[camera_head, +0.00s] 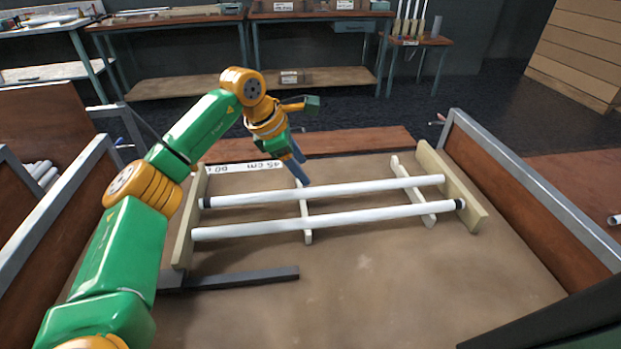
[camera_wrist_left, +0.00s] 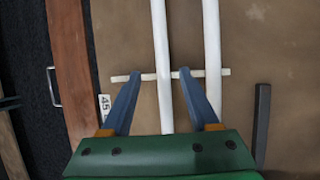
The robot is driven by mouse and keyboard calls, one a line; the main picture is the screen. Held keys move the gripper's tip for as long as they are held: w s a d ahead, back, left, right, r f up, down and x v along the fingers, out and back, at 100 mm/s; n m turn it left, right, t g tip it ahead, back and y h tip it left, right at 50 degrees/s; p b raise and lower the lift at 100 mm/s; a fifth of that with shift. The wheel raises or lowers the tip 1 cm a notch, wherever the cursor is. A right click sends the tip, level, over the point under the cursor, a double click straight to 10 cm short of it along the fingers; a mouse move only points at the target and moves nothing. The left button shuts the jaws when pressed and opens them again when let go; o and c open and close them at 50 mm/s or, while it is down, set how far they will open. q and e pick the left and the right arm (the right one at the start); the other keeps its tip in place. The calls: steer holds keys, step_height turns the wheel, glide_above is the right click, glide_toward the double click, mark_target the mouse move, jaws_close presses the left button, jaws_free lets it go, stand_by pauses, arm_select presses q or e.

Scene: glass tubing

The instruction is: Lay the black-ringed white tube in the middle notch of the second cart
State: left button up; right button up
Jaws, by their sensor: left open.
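Two white tubes lie roughly parallel across wooden supports in the middle cart. The rear tube (camera_head: 330,191) has a black ring at its left end; it also shows in the left wrist view (camera_wrist_left: 161,40). The front tube (camera_head: 330,219) has a black ring at its right end and shows in the left wrist view (camera_wrist_left: 212,50). My left gripper (camera_head: 299,168) is open and empty, pointing down at the rear tube near the slim left-centre support (camera_head: 305,228). In the left wrist view its fingers (camera_wrist_left: 159,74) straddle the rear tube without closing on it. Notches are too small to tell.
Wooden end boards (camera_head: 448,180) bound the tubes at both sides. A dark bar (camera_head: 240,278) lies at front left. Metal-framed cart sides (camera_head: 540,190) rise left and right. More white tubes (camera_head: 40,175) lie in a left cart. The front floor of the cart (camera_head: 390,290) is clear.

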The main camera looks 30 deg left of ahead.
arm_select(q)
steer(key=v, duration=0.4)
steer(key=shift+s+r, duration=0.1)
steer(key=shift+r, duration=0.2)
stand_by(0.5)
